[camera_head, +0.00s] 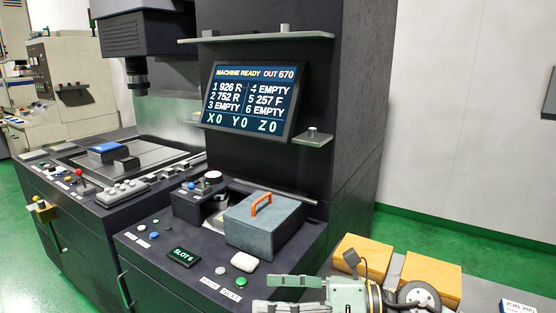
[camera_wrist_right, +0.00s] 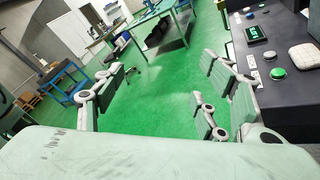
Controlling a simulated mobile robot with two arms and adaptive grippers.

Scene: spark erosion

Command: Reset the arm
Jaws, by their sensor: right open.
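My right gripper (camera_head: 300,294) shows at the bottom of the head view, in front of the machine's right console. Its fingers point left and stand apart with nothing between them. In the right wrist view my right gripper (camera_wrist_right: 165,92) is spread wide over green floor, beside the console edge. My left gripper is in neither view.
The dark machine carries a lit screen (camera_head: 249,100), a grey box with an orange handle (camera_head: 264,226), a slot display (camera_head: 184,257) and a white pad (camera_head: 244,263). Yellow-orange blocks (camera_head: 363,257) stand at lower right. Open green floor (camera_wrist_right: 155,110) lies below the gripper.

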